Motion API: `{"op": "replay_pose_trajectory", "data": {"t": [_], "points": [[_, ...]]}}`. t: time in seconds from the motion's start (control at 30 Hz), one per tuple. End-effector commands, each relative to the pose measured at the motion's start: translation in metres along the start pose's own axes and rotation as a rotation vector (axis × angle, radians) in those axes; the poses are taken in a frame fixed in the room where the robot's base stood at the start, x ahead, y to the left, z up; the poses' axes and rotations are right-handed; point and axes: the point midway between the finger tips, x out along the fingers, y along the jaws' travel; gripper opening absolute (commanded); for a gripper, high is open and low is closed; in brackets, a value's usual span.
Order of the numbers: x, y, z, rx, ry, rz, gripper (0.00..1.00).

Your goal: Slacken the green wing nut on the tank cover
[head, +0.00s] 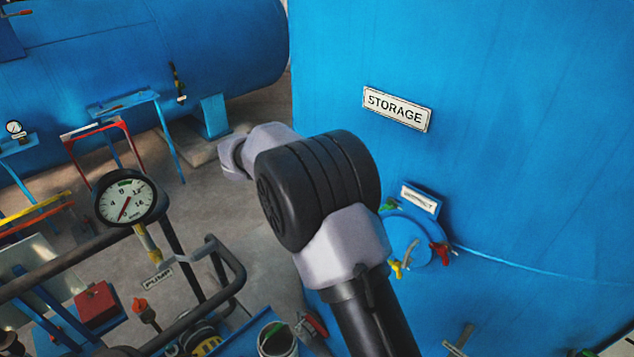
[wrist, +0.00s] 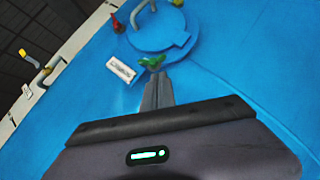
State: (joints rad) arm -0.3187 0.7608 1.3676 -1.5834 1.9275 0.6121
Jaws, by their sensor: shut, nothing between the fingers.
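The green wing nut (wrist: 152,62) sits at the lower rim of the round blue tank cover (wrist: 152,32) in the wrist view. My gripper (wrist: 157,76) is shut and empty. Its fingertips point at the green nut and lie just below it in the picture; I cannot tell whether they touch it. A red wing nut (wrist: 115,23) and a yellow wing nut (wrist: 177,2) are on the same cover. In the head view the cover (head: 408,243) shows with its yellow nut (head: 397,268) and red nut (head: 441,256).
A white label plate (wrist: 121,70) is beside the cover. The blue tank wall carries a STORAGE sign (head: 397,109). A pressure gauge (head: 124,199) and dark pipe rails (head: 224,268) stand at the left. A bucket (head: 277,340) is at the bottom.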

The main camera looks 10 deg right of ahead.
Motion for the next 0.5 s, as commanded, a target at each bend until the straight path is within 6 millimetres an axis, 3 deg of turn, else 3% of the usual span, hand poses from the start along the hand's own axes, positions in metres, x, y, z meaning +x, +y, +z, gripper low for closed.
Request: {"op": "replay_pose_trajectory", "data": {"t": [0.3, 0.5], "points": [[-0.085, 0.000, -0.001, 0.001, 0.002, -0.002, 0.00], [-0.112, 0.000, 0.000, 0.000, 0.000, 0.000, 0.00]]}}
